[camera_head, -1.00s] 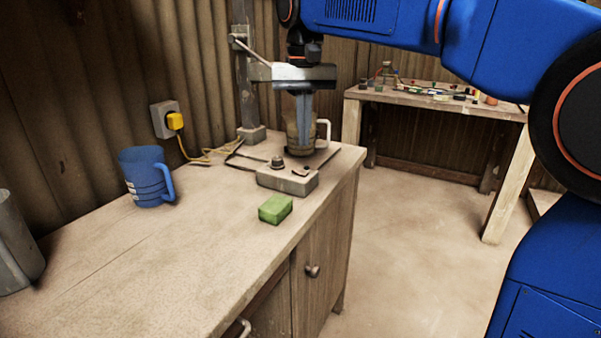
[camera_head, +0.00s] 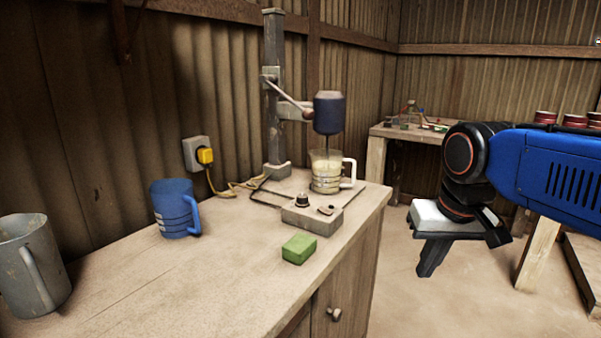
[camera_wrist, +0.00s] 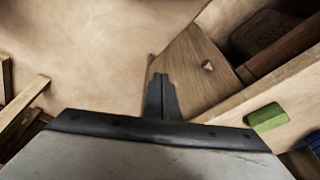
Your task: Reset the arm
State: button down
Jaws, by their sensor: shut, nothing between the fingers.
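My gripper (camera_head: 432,258) hangs at the right of the head view, pointing down over open floor, to the right of the workbench (camera_head: 120,285). Its fingers are together with nothing between them. In the wrist view the closed fingers (camera_wrist: 162,97) show at the middle, with the floor and the bench's cabinet front beyond them. My blue arm reaches in from the right edge of the head view. The gripper touches nothing that I can see.
On the bench stand a press or mixer stand (camera_head: 275,95) with a clear cup (camera_head: 325,172) under its dark head, a control box (camera_head: 312,218), a green block (camera_head: 299,249), a blue mug (camera_head: 173,208) and a grey jug (camera_head: 28,265). A second table (camera_head: 385,131) stands behind.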

jog(key=s+d+f+t, duration=0.1)
jog(key=s+d+f, duration=0.3)
jog(key=s+f, duration=0.5)
notch_tip(320, 180, down, 3)
jog(key=shift+s+d+r+t, duration=0.15)
jog(key=shift+s+d+t, duration=0.15)
jog(key=shift+d, duration=0.1)
